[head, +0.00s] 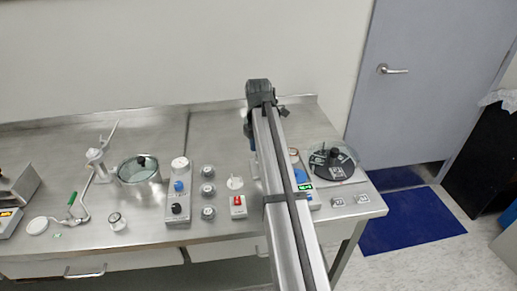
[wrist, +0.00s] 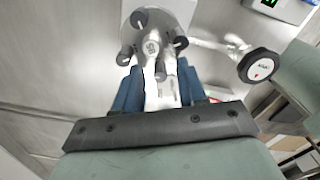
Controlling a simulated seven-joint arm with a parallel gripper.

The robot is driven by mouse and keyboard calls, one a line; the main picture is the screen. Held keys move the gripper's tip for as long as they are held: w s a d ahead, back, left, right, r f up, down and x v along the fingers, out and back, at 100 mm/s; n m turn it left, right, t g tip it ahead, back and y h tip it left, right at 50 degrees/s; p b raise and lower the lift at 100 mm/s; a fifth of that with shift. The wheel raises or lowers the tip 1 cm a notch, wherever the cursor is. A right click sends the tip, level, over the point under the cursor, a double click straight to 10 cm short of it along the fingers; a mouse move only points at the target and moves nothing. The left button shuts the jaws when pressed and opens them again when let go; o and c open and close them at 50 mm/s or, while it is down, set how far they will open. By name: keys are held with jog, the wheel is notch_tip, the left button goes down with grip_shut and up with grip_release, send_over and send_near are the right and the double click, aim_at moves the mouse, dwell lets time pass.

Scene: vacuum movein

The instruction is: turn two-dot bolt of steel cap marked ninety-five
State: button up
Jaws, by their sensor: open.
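The steel cap (wrist: 152,46) shows at the top middle of the wrist view, with a dark mark that reads like 95. Several dark bolts stand around it: one at the top (wrist: 139,18), one at the right (wrist: 180,42), one at the left (wrist: 125,56) and one at the near side (wrist: 160,72). Their dots are too small to read. My gripper (wrist: 160,80) is open, its blue fingers either side of the near bolt. I cannot tell whether they touch it. In the head view my arm covers most of the gripper, and I cannot make out the cap.
A round black-rimmed dial (wrist: 259,66) stands right of the cap. In the head view, a black disc with a knob (head: 333,162) sits at the right, a glass-lidded pot (head: 138,168) and switch panel (head: 179,190) at the left.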

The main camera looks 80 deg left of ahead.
notch_tip(320, 180, up, 14)
jog(key=shift+f, duration=0.25)
dwell(0.4)
jog(key=shift+r, duration=0.25)
jog(key=c, duration=0.3)
notch_tip(320, 180, down, 14)
jog(key=m, duration=3)
jog(key=shift+r, duration=0.15)
jog(key=shift+c, duration=0.4)
